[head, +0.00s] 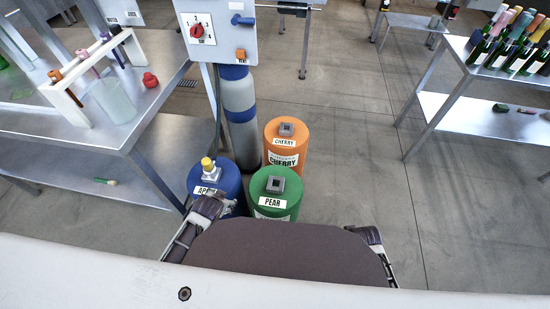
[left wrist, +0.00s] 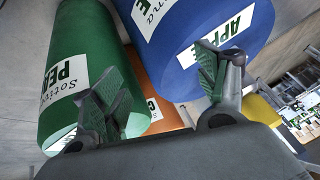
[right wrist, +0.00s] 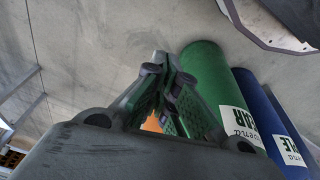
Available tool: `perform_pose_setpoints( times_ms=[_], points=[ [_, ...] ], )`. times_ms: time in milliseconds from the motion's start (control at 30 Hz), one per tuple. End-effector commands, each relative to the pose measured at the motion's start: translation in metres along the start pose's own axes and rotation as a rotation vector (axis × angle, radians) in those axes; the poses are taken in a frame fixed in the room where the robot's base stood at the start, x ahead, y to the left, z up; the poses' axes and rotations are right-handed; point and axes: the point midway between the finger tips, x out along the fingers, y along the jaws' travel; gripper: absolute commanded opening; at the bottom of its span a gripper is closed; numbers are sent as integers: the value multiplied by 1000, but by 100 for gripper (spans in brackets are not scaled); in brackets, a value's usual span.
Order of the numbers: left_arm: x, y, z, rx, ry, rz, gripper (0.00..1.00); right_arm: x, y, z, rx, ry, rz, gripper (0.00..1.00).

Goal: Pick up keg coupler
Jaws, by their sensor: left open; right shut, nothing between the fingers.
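The keg coupler (head: 209,171), a metal piece with a yellow top, stands upright on the blue APPLE keg (head: 232,184) in the head view. My left gripper (head: 209,204) is just in front of that keg, below the coupler, apart from it as far as I can tell. In the left wrist view its fingers (left wrist: 160,85) are spread and empty, facing the kegs. My right gripper (head: 371,236) is low at the right, away from the coupler. In the right wrist view its fingers (right wrist: 160,80) are shut and empty.
The green PEAR keg (head: 272,207) and orange CHERRY keg (head: 286,153) crowd the blue one. A gas cylinder (head: 239,117) and control box (head: 216,37) stand behind. A steel table (head: 150,108) is at left; a bottle table (head: 450,65) at right.

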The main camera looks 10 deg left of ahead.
Motion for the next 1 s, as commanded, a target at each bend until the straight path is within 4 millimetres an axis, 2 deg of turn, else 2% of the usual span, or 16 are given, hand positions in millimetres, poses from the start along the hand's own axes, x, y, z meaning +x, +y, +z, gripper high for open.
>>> perform_pose_setpoints(
  times_ms=[233, 367, 500, 633, 800, 1000],
  points=[
    [-24, -36, -79, 131, 223, -138, 73, 2, -2, -1, 1, 5, -4, 0],
    [-37, -52, -124, 234, 364, -217, 73, 14, -3, 4, 0, 0, -5, 0],
    [-58, -62, -173, 368, 531, -301, 73, 27, -4, 10, 0, -2, -6, 0],
    [-84, -62, -216, 508, 691, -368, 73, 40, -5, 16, -1, -5, -7, 0],
    [-118, -51, -260, 714, 886, -438, 73, 56, -6, 24, -2, -7, -9, 0],
    [-154, -26, -291, 986, 1085, -488, 73, 75, -8, 35, -3, -11, -11, 0]
  ],
)
